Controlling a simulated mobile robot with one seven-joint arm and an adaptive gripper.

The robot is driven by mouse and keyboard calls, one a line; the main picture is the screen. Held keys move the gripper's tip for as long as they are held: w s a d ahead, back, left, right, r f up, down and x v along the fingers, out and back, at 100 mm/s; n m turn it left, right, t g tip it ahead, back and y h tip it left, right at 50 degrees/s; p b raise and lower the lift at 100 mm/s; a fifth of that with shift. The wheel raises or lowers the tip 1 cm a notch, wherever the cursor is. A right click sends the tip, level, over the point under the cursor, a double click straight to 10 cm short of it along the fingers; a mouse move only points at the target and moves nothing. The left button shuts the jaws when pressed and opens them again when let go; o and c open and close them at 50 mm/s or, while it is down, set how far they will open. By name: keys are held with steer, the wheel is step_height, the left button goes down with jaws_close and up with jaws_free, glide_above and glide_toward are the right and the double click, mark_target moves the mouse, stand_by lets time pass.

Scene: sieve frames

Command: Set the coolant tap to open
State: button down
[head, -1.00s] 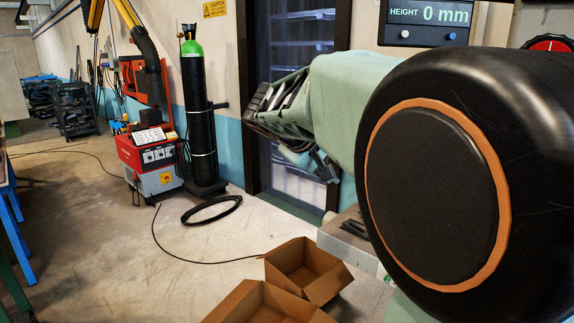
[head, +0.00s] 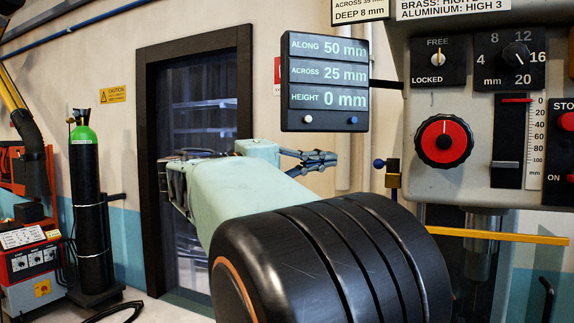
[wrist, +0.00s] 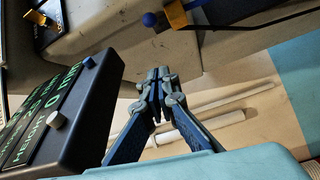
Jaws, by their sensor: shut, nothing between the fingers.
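The coolant tap appears to be the small brass fitting (head: 393,166) with a blue ball at its left side, just left of the machine head. It also shows in the wrist view as a brass body (wrist: 176,13) with a blue ball, near the top. Part of it is cut off there, and I cannot tell its setting. My gripper (head: 334,158) is shut and empty, left of the tap and below the readout box. In the wrist view my gripper (wrist: 158,80) is below the blue ball in the picture, apart from it.
The readout box (head: 325,82) hangs close above my gripper, and stands at left in the wrist view (wrist: 70,110). The machine's control panel (head: 480,185) has a red dial (head: 444,142) and knobs. A yellow bar (head: 500,235) crosses below it. A gas cylinder (head: 86,205) stands at left.

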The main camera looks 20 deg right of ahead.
steer(key=s+d+p, duration=0.1)
steer(key=s+d, duration=0.2)
steer(key=d, duration=0.4)
steer(key=shift+s+d+f, duration=0.15)
steer(key=shift+d, duration=0.1)
steer(key=shift+s+d+f, duration=0.1)
steer(key=shift+d, duration=0.05)
